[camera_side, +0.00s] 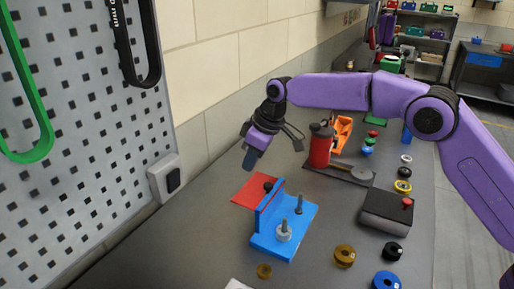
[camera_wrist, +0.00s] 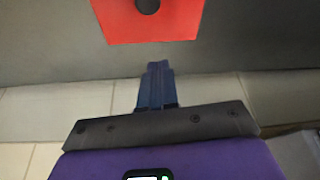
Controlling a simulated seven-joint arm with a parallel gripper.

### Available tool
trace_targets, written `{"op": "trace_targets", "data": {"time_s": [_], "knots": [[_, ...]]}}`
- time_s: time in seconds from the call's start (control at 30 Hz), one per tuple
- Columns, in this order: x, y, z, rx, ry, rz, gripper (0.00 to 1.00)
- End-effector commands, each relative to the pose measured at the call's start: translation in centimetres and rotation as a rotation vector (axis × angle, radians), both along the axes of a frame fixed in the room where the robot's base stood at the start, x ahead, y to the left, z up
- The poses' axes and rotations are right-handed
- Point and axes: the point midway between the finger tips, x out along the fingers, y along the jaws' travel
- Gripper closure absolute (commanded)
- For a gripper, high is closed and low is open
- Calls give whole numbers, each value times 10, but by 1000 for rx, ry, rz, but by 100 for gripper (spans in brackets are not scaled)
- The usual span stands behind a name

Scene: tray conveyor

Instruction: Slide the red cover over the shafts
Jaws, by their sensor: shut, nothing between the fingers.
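The red cover (camera_side: 247,193), a flat plate with a black knob, lies on the grey bench behind the blue fixture, which partly hides it. It also shows at the top of the wrist view (camera_wrist: 168,28). The blue fixture (camera_side: 268,244) has an upright wall and a base with two upright metal shafts (camera_side: 299,203). The nearer shaft (camera_side: 284,227) has a pale grey ring around its foot. My gripper (camera_side: 250,164) is above and a little left of the cover, apart from it. Its fingers are shut and empty, as the wrist view also shows (camera_wrist: 157,68).
A red canister (camera_side: 320,147) and an orange holder (camera_side: 341,133) stand behind the fixture. A dark box with a red button (camera_side: 386,213) is to the right. Rings and knobs, including a brass one (camera_side: 344,256), lie nearby. A pegboard panel (camera_side: 80,150) borders the left.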

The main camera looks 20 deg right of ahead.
Motion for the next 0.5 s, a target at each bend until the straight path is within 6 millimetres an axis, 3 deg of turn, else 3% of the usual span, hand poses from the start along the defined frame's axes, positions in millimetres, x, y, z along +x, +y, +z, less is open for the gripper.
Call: {"op": "trace_targets", "data": {"time_s": [0.17, 0.5], "knots": [[6, 10, -33, -2, 2, 1, 100], [-9, -13, -34, -1, -1, 0, 100]]}}
